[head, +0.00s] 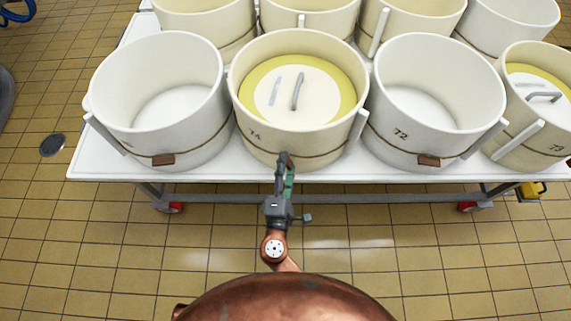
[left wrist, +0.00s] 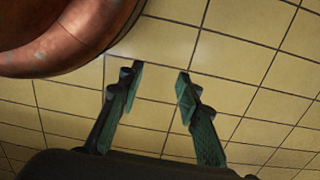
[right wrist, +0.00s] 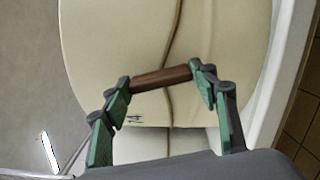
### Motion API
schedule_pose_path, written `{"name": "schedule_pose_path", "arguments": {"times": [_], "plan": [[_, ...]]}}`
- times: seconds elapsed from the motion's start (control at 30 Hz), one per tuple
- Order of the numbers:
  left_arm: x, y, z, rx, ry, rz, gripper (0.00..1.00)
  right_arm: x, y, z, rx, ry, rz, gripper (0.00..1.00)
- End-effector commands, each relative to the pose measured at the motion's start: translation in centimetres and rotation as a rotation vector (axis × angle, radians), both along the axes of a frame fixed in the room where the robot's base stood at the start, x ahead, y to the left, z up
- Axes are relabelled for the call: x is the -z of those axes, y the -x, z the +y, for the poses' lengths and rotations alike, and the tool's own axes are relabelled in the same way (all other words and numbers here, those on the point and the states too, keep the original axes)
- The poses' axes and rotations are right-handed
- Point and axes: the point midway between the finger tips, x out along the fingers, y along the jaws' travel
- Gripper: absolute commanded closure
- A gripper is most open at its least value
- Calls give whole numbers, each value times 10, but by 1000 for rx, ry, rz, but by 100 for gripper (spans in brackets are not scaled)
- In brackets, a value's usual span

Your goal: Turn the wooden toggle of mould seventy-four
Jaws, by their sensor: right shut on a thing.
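Mould seventy-four (head: 300,140) is a round white tub with a cord around it and its number on the front. A lid (head: 292,95) with a grey handle lies in a yellow ring inside it. My right gripper (head: 284,158) is at its front and hides the toggle in the head view. In the right wrist view the brown wooden toggle (right wrist: 162,77) lies between the fingertips of my right gripper (right wrist: 160,82), gripped at its ends. It sits crosswise to the cord (right wrist: 168,40). My left gripper (left wrist: 161,76) is open and empty above the tiled floor.
Open mould (head: 150,105) on the left and mould seventy-two (head: 425,110) on the right flank it closely, their toggles along their cords. Mould seventy-three (head: 515,135) is at far right; more moulds stand behind. All stand on a white wheeled table (head: 90,160). Tiled floor in front is clear.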

Motion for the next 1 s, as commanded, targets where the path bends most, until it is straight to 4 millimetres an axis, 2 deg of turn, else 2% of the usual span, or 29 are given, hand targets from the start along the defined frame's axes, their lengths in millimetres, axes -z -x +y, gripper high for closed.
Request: {"name": "schedule_pose_path", "arguments": {"times": [0.3, 0.5, 1.0], "plan": [[-32, -10, -8, 0, 11, 0, 68, 3, 0, -2, 4, -207, -26, 70], [-45, -13, -10, 0, 15, -1, 68, 2, 0, -2, 4, -277, -36, 70], [-51, -14, -11, -1, 16, -2, 68, 1, 0, -1, 4, -309, -41, 70]]}}
